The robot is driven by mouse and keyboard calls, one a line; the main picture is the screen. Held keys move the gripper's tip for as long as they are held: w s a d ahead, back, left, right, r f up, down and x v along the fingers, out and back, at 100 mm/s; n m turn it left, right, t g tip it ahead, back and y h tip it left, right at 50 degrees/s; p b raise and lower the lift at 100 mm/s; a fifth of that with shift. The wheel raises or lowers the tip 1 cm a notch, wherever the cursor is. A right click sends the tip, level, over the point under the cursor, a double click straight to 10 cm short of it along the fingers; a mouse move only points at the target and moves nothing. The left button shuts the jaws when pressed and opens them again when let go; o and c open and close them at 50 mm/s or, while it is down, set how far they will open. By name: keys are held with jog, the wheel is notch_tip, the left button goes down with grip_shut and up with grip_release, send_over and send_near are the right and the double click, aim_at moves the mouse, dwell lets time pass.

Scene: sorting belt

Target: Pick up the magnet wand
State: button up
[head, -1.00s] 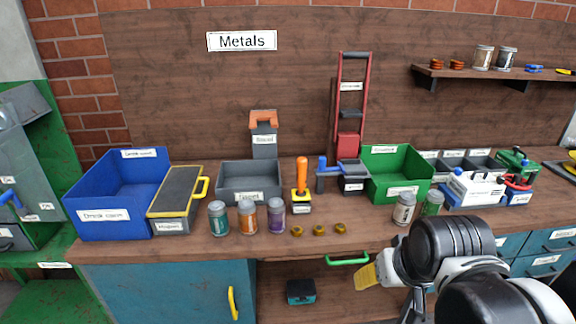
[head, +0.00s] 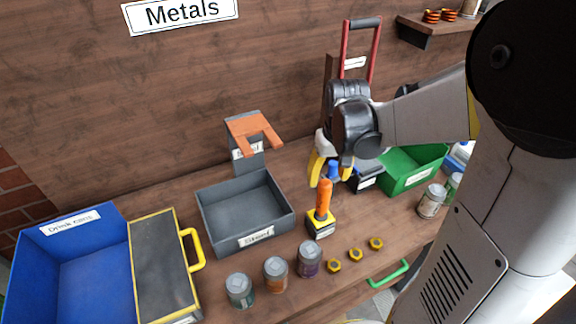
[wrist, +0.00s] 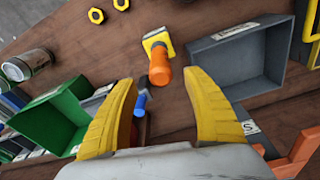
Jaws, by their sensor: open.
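The magnet wand (head: 324,196) appears to be the upright orange handle standing on a small yellow and black block with a white label. It stands on the wooden bench, right of the grey bin. In the wrist view the wand (wrist: 160,68) shows between and just beyond the yellow fingertips. My gripper (head: 330,172) is open and empty, a little above the handle, with its fingers pointing down. In the wrist view my gripper (wrist: 160,80) has its two fingers spread on either side of the handle. No contact is visible.
A grey bin (head: 206,212) and a flat case with a yellow handle (head: 195,250) lie left. Three cans, one of them purple (head: 309,260), and three brass nuts (head: 355,254) sit in front. A blue-handled tool (wrist: 141,103) and a green bin (head: 405,186) are close on the right.

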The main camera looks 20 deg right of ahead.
aim_at(328, 184)
jog(key=f+b, duration=0.1)
jog(key=f, duration=0.3)
jog(key=shift+d+f, duration=0.2)
jog(key=f+b, duration=0.1)
jog(key=f, duration=0.1)
jog(key=w+f+b, duration=0.1)
jog(key=f+b, duration=0.1)
jog(key=f, duration=0.1)
jog(key=shift+w+a+f, duration=0.1)
jog(key=shift+a+f, duration=0.05)
jog(key=shift+f, duration=0.15)
jog(key=shift+r, duration=0.1)
jog(key=shift+c, duration=0.5)
grip_shut()
